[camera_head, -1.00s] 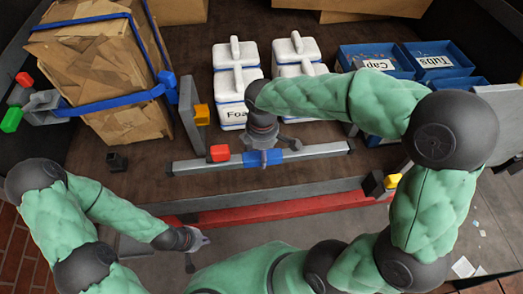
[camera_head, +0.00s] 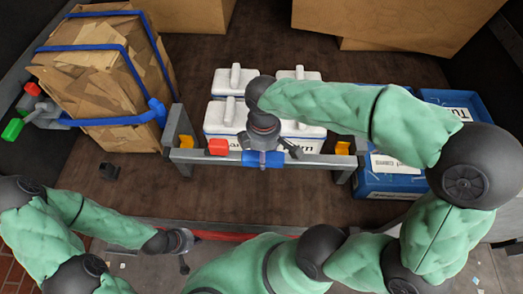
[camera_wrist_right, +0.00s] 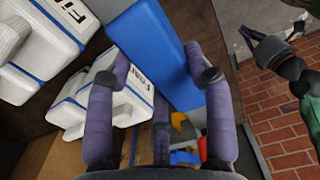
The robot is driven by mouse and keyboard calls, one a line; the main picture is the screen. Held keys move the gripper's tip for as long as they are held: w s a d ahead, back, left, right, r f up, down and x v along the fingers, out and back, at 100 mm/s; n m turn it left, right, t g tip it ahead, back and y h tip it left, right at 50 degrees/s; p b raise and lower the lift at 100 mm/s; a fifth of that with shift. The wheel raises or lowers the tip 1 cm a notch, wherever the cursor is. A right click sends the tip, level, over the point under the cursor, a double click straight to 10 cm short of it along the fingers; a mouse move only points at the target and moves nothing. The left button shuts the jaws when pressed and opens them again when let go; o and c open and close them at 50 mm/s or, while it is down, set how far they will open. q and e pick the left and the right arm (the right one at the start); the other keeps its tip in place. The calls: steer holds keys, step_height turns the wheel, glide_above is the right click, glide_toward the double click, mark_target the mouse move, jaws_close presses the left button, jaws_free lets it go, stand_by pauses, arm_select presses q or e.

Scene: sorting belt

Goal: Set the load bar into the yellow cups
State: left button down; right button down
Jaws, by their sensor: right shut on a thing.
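The grey load bar (camera_head: 317,159) is level across the middle of the head view, with a blue middle grip (camera_head: 263,160) and a red block (camera_head: 218,146) left of it. My right gripper (camera_head: 265,147) is shut on the blue grip, which fills the space between its fingers in the wrist view (camera_wrist_right: 160,55). The left yellow cup (camera_head: 185,142) shows just above the bar's left end, the right yellow cup (camera_head: 343,148) near its right end. I cannot tell whether the ends touch the cups. My left gripper (camera_head: 184,250) is open and empty at lower left.
White lidded boxes (camera_head: 226,113) stand behind the bar, partly hidden by my right arm. Blue bins (camera_head: 395,180) stand at right. A blue-strapped carton (camera_head: 100,75) stands at left. Bare dark floor lies in front of the bar.

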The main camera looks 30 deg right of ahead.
steer(key=shift+w+r, duration=0.1)
steer(key=shift+w, duration=0.35)
steer(key=shift+w+d, duration=2.5)
steer(key=shift+w, duration=1.25)
steer(key=shift+a+f+b, duration=0.1)
steer(key=shift+f+b, duration=1.55)
steer(key=shift+f, duration=0.8)
steer(key=shift+f+b, duration=1.5)
steer(key=shift+f, duration=0.85)
steer(key=shift+c, duration=1.9)
jaws_free()
steer(key=shift+s, duration=0.1)
step_height(320, 180, up, 12)
